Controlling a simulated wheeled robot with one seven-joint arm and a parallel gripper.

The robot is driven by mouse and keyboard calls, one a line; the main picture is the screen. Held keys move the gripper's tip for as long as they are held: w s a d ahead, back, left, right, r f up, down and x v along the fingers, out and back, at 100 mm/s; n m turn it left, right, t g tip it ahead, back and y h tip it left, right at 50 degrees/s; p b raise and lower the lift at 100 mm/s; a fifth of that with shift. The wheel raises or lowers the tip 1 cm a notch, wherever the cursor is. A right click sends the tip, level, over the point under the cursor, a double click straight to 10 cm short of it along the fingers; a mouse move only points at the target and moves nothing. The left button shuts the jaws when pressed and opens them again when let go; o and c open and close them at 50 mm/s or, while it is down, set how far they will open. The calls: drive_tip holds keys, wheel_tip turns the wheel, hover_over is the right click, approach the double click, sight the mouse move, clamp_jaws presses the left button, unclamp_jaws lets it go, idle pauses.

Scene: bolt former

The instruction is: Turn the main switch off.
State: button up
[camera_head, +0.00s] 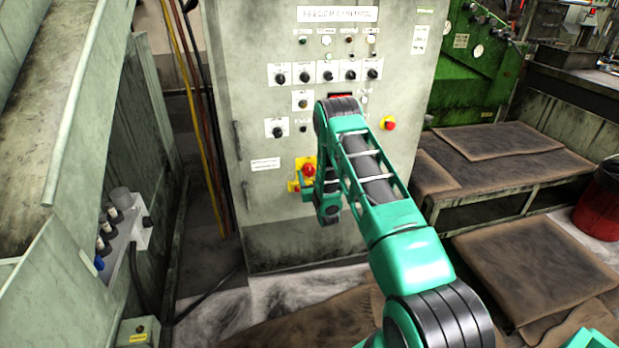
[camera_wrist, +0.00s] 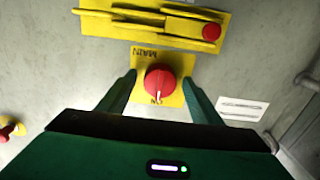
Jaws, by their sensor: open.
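The main switch is a round red knob (camera_wrist: 160,82) on a yellow plate lettered MAIN, which appears upside down in the wrist view. A white mark on the knob points to the bottom of that picture. The knob also shows in the head view (camera_head: 309,169), low on the cabinet front. My gripper (camera_wrist: 159,78) is open, with one green finger on each side of the knob. Gaps appear between fingers and knob; contact depth is unclear. In the head view my arm hides most of the gripper.
A yellow bar assembly (camera_wrist: 150,24) with a red round piece sits beside the switch plate. The grey cabinet (camera_head: 225,60) carries several black knobs and a red emergency button (camera_head: 389,123). A vertical handle (camera_head: 240,165) is at the cabinet's left. A low table (camera_head: 500,165) stands right.

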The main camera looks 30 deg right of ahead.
drive_tip(key=c, duration=1)
drive_tip(key=shift+c, duration=0.2)
drive_tip(key=shift+n, duration=0.3)
drive_tip(key=n, duration=1.3)
drive_tip(key=shift+r+n, duration=0.1)
drive_tip(key=shift+n, duration=0.2)
drive_tip(key=shift+w+a+n, duration=0.1)
drive_tip(key=shift+a+n, duration=0.05)
drive_tip(key=shift+n, duration=1.65)
